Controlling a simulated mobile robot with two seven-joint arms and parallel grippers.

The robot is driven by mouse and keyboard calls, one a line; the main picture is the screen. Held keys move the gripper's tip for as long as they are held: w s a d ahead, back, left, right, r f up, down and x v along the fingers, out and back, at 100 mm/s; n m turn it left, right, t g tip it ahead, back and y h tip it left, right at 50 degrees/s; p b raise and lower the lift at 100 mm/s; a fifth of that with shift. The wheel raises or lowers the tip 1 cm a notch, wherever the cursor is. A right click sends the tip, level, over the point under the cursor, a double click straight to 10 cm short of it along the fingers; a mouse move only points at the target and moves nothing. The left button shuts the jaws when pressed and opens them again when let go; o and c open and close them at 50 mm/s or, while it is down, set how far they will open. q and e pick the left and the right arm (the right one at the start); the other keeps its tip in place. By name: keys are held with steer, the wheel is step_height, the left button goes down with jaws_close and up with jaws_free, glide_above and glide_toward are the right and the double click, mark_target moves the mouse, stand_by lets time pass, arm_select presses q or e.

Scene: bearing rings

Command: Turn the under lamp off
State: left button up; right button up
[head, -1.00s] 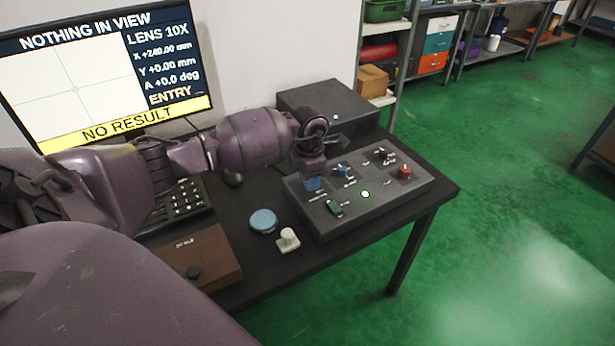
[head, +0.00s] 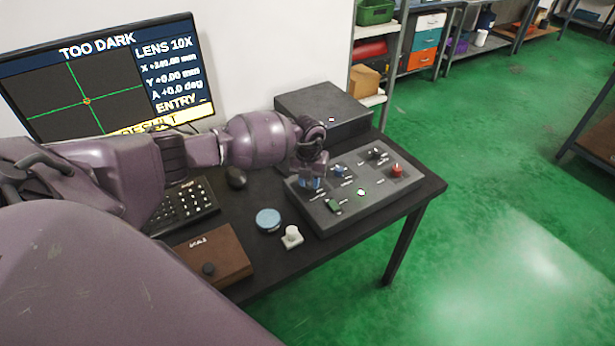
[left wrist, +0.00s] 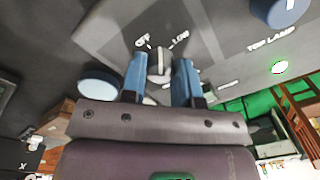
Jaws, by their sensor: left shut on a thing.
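My left gripper (head: 311,181) is at the left part of the grey control panel (head: 330,215). In the left wrist view its two blue fingers (left wrist: 160,82) are shut on a small pale switch (left wrist: 158,63). A blue knob (left wrist: 280,10) beside the TOP LAMP label is to the right. The monitor (head: 85,85) reads TOO DARK over a dark field with a green cross. My right gripper is not in view.
A blue disc (head: 268,219), a white piece (head: 291,237), a brown box (head: 212,257) and a keyboard (head: 185,205) share the table.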

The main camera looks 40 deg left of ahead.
arm_select(q)
steer(key=shift+r+n+p, duration=0.3)
steer(key=shift+n+p, duration=0.25)
steer(key=shift+n, duration=0.45)
steer(key=shift+n+p, duration=0.55)
steer(key=shift+n, duration=0.65)
steer(key=shift+f+n+p, duration=0.15)
steer(key=shift+n+p, duration=0.65)
steer(key=shift+n, duration=0.1)
steer(key=shift+f+n+p, duration=0.1)
steer(key=shift+n+p, duration=0.2)
steer(key=shift+n, duration=0.2)
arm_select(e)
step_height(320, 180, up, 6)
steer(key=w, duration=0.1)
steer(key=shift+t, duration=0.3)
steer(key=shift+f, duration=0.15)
arm_select(q)
steer(key=o, duration=0.9)
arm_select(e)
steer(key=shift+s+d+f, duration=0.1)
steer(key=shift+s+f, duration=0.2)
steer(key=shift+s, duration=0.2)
